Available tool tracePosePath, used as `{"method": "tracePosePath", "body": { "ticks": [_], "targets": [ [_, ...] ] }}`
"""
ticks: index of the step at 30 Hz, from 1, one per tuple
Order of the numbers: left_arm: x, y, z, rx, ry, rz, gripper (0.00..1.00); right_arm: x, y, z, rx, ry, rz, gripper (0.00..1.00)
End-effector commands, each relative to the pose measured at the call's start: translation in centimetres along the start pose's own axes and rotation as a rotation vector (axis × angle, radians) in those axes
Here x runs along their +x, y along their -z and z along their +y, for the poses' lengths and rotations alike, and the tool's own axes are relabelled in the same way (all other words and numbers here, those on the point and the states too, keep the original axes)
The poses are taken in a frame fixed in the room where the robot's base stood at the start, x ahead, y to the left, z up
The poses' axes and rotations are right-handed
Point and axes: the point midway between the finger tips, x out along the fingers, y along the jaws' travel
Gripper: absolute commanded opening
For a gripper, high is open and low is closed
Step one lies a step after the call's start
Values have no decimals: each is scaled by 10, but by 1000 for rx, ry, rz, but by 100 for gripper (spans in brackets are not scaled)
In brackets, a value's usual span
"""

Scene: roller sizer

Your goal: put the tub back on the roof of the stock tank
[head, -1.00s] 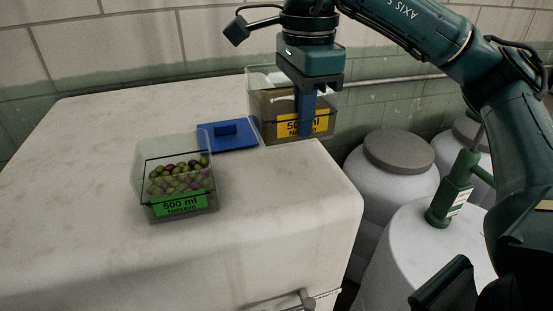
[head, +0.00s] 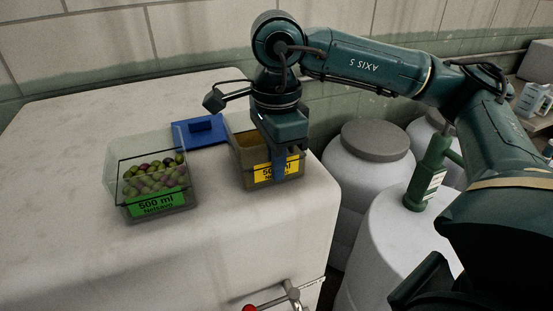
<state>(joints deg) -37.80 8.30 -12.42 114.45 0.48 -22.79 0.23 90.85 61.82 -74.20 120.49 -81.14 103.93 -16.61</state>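The stock tank (head: 70,230) is a large white box with a flat, stained roof. A clear tub with a yellow 500 ml label (head: 243,150) is at the right part of the roof, close to its right edge. Its inside looks brownish yellow. My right gripper (head: 278,166) comes down from above onto the label-side wall. One finger shows in front of the label; the other is hidden, and the gripper looks shut on that wall. I cannot tell whether the tub's base touches the roof. My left gripper is not in view.
A clear tub of olives with a green label (head: 156,205) stands on the roof to the left. A blue lid (head: 201,132) lies behind. A red-knobbed lever (head: 290,290) juts out in front.

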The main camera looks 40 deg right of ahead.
Motion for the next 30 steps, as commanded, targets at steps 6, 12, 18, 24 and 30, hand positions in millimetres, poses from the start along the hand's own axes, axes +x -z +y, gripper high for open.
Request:
{"method": "tracePosePath", "body": {
  "ticks": [6, 12, 18, 24, 30],
  "targets": [
    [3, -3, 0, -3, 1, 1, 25, 2, 0, -1, 1, 5, -2, 0],
    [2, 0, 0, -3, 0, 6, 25, 2, 0, 0, 0, 0, 0, 17],
    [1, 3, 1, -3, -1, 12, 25, 2, 0, 0, 0, 0, 0, 25],
    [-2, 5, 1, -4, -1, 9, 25, -2, 0, 0, 0, 0, 0, 25],
    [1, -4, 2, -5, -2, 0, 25, -28, -1, 0, -1, 3, -3, 25]
  ]
}}
